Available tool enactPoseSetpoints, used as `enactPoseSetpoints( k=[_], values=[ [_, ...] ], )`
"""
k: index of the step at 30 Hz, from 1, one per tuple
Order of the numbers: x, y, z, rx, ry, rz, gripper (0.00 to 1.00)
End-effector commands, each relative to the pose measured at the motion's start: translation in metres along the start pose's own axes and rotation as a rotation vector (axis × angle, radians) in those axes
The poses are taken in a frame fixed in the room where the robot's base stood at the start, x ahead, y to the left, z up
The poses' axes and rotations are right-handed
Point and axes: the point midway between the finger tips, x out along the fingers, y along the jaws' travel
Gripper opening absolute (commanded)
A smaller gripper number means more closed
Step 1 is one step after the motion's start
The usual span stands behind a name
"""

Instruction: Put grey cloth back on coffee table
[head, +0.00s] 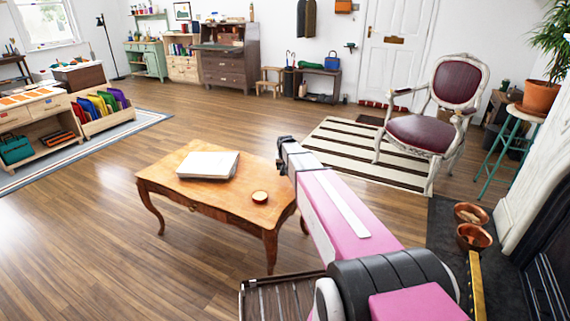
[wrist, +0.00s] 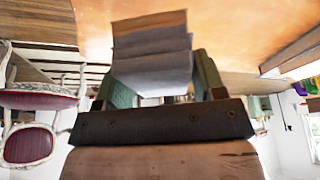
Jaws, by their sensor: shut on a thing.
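The wooden coffee table (head: 222,195) stands in the middle of the head view, its top lit orange-brown. It also fills the top of the wrist view (wrist: 235,30), which is upside down. My gripper (wrist: 165,88) is shut on the grey cloth (wrist: 152,62), a folded, layered piece between its two greenish fingers. The cloth shows against the table top; I cannot tell whether it touches it. In the head view my arm reaches to the table's right end and hides the cloth and fingers.
A flat whitish stack (head: 208,165) lies on the table's left half, with a small round dish (head: 260,197) near its front right. An armchair (head: 432,125) stands on a striped rug (head: 345,150) behind right. Copper pots (head: 473,237) sit at the right. Floor left is clear.

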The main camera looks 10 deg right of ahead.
Motion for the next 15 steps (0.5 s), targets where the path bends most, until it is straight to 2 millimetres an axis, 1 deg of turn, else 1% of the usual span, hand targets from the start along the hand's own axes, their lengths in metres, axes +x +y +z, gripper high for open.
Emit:
enactPoseSetpoints(
  k=[6, 15],
  values=[
    [0.018, 0.000, 0.007, 0.000, -0.001, 0.000, 0.44],
    [0.040, 0.000, 0.017, 0.000, -0.001, 0.000, 0.44]
  ],
)
